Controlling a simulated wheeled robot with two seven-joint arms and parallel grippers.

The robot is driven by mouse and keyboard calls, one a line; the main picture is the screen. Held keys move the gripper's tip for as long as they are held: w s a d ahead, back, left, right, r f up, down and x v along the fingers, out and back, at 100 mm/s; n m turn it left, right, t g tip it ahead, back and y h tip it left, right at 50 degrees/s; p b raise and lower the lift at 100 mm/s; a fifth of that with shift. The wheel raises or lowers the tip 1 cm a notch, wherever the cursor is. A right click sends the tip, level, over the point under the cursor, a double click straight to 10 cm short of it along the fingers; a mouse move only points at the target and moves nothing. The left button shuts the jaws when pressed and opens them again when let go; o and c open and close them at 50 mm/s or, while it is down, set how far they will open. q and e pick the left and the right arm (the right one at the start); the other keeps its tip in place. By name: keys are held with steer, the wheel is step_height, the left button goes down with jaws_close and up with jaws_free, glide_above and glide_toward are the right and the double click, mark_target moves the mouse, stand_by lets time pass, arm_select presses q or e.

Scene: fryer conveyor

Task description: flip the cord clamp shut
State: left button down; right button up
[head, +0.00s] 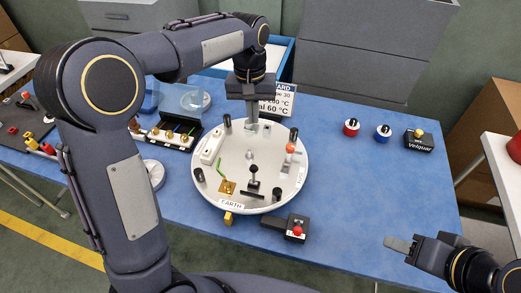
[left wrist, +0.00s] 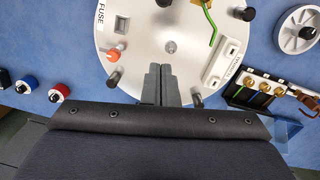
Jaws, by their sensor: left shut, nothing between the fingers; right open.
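A round white plate (head: 232,200) lies on the blue table, with labels reading EARTH and FUSE. A small black upright part with a flat bar (head: 253,193) stands near its front; it may be the cord clamp, but I cannot tell for sure or see its state. Its dark top is at the upper edge of the left wrist view (left wrist: 163,3). My left gripper (head: 251,125) is shut and empty, pointing down over the plate's far part; its closed fingers also show in the left wrist view (left wrist: 158,72).
The plate carries a white block (head: 211,147), an orange-topped post (head: 291,149), a brass piece with green wire (head: 227,187) and several black posts. A black box with a red button (head: 297,231) stands in front.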

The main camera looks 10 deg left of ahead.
arm_select(q)
steer(key=shift+w+d+f, duration=0.1)
steer(key=shift+f, duration=0.05)
steer(key=p, duration=0.2)
glide_above(254, 175)
steer(key=w, duration=0.4)
step_height(254, 175, down, 11)
steer(key=shift+s+a+r, duration=0.2)
steer(key=shift+s+a, duration=0.05)
steer(key=shift+a, duration=0.1)
